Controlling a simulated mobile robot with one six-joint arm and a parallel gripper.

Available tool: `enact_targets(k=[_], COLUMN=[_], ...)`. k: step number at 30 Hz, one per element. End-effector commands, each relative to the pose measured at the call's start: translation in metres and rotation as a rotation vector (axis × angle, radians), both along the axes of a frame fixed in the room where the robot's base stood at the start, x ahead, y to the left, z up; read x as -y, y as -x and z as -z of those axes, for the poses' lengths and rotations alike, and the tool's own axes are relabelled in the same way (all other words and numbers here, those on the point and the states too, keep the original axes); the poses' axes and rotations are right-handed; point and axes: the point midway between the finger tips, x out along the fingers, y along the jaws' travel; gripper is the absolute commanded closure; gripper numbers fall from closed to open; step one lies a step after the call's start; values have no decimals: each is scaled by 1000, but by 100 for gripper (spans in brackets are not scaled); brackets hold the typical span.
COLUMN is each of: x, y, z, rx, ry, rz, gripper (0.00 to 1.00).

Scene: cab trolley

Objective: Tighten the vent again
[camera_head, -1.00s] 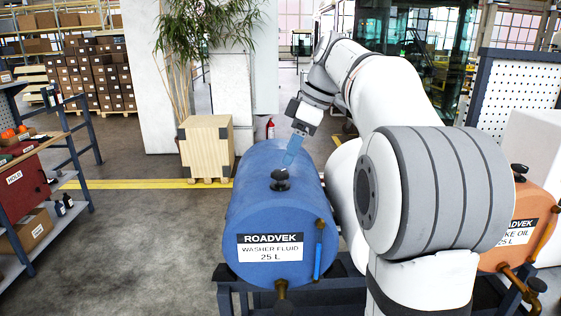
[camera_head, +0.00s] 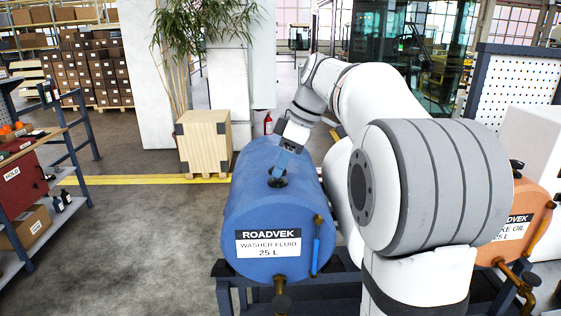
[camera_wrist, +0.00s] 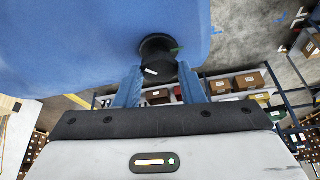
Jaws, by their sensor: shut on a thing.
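The blue washer fluid tank (camera_head: 270,215) lies on its side on a dark stand, and its blue wall fills the upper left of the wrist view (camera_wrist: 70,50). The black vent (camera_head: 277,181) sits on top of the tank. In the wrist view the vent (camera_wrist: 157,48) shows a round dark cap with a white mark and a small green mark. My gripper (camera_head: 282,170) is at the vent, its two blue fingers on either side of the cap. In the wrist view my gripper (camera_wrist: 160,84) is shut on the vent, which still sits on the tank.
An orange brake oil tank (camera_head: 530,212) stands to the right, behind my arm. A wooden crate (camera_head: 204,146) stands behind the blue tank. A shelf with a red box (camera_head: 18,182) is at the left. The floor between is clear.

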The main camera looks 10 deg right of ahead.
Motion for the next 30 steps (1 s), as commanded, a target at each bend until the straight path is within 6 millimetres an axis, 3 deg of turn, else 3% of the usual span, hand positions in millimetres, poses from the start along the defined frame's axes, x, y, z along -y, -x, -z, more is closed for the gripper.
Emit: enact_targets(k=[6,17,30], x=[0,-1,-4], y=[0,1,3], z=[0,1,1], rx=[0,2,4], ry=[0,1,0], rz=[-1,62,410], gripper=[87,87,87])
